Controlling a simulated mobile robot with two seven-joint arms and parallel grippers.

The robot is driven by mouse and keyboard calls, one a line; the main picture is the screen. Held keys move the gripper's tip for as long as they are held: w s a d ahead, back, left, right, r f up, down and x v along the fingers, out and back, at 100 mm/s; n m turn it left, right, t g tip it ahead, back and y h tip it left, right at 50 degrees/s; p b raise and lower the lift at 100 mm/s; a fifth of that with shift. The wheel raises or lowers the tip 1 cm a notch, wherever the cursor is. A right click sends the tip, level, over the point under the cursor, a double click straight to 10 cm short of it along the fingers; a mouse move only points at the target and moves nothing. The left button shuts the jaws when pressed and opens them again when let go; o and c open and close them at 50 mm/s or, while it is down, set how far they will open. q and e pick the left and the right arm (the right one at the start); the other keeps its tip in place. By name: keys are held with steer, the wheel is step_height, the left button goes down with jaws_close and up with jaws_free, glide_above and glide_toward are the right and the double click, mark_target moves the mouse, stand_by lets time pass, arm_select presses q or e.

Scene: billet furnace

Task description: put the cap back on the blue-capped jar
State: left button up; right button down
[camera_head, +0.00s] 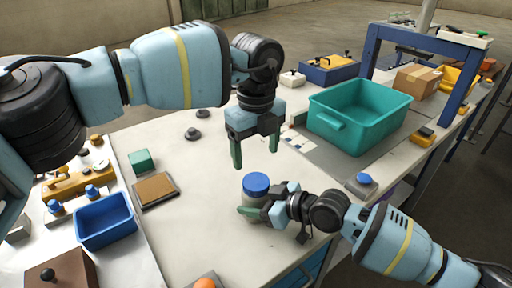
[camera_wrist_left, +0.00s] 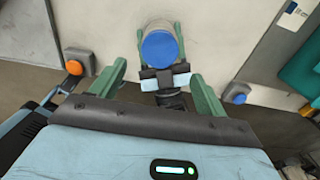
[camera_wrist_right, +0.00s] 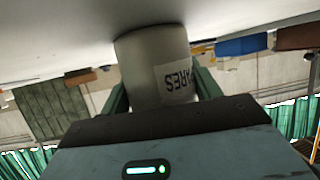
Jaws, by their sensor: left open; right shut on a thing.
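The jar (camera_head: 252,205) is pale grey and stands upright on the white table. Its blue cap (camera_head: 257,183) sits on top, and the cap also shows in the left wrist view (camera_wrist_left: 159,50). I cannot tell whether the cap is screwed down or only resting there. My right gripper (camera_head: 262,210) is shut around the jar's body from the right. In the right wrist view the jar (camera_wrist_right: 152,62) shows a white label with upside-down lettering, between the green fingers. My left gripper (camera_head: 256,158) is open and empty, pointing down above the cap and apart from it.
A teal bin (camera_head: 350,136) stands to the right, with a blue button (camera_head: 364,179) in front of it. A brown pad (camera_head: 156,189), a green block (camera_head: 141,160) and a blue bin (camera_head: 104,238) lie to the left. The table between pad and jar is clear.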

mark_target(256, 181)
arm_select(q)
steer(key=shift+f, duration=3.9)
steer(key=c, duration=1)
steer(key=shift+m, duration=1.6)
steer(key=o, duration=1.1)
steer(key=shift+r, duration=0.15)
steer(key=shift+r, duration=2.1)
